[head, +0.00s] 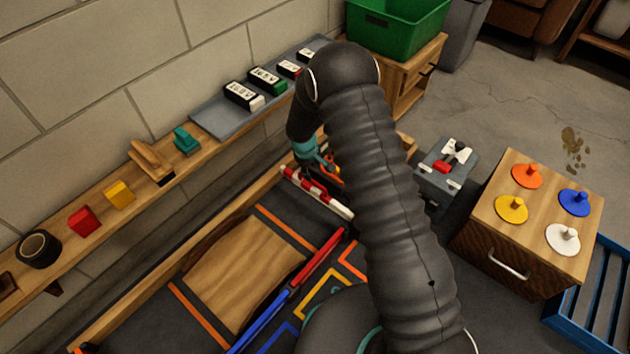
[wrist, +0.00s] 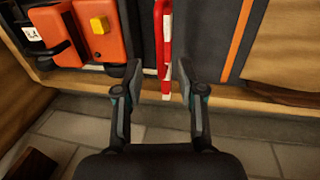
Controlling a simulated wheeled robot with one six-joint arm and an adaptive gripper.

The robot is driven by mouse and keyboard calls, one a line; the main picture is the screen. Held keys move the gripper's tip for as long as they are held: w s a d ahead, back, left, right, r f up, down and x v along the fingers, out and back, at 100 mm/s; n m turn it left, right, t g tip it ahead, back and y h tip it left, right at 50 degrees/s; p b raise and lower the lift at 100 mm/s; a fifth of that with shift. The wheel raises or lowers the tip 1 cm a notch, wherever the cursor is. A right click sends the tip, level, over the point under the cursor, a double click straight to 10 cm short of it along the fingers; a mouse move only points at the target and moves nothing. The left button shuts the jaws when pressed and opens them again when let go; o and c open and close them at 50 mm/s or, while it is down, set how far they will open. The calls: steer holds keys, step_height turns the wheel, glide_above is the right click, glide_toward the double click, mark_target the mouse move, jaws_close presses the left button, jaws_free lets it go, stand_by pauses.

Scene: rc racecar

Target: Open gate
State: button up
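The gate is a red-and-white striped bar. It lies low over the track board (head: 280,218) in the head view, where the gate bar (head: 322,194) runs from beside my gripper toward lower right. My gripper (head: 313,160) is partly hidden there by my own arm. In the wrist view my gripper (wrist: 160,78) is open, with its two fingers apart. The gate bar (wrist: 166,42) shows upright in the picture between the fingertips, with gaps on both sides. I cannot tell how far beyond the fingertips it is.
An orange box (wrist: 101,40) with a yellow button is left of the gate in the wrist view. A wall shelf (head: 100,210) with blocks runs behind the track. A wooden cabinet (head: 535,235) with coloured discs and a grey box (head: 445,172) stand right of my arm.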

mark_target(315, 183)
steer(key=f, duration=0.5)
steer(key=w+d+f, duration=0.1)
steer(key=f, duration=0.1)
steer(key=shift+w+f, duration=0.1)
steer(key=shift+f, duration=0.25)
jaws_close()
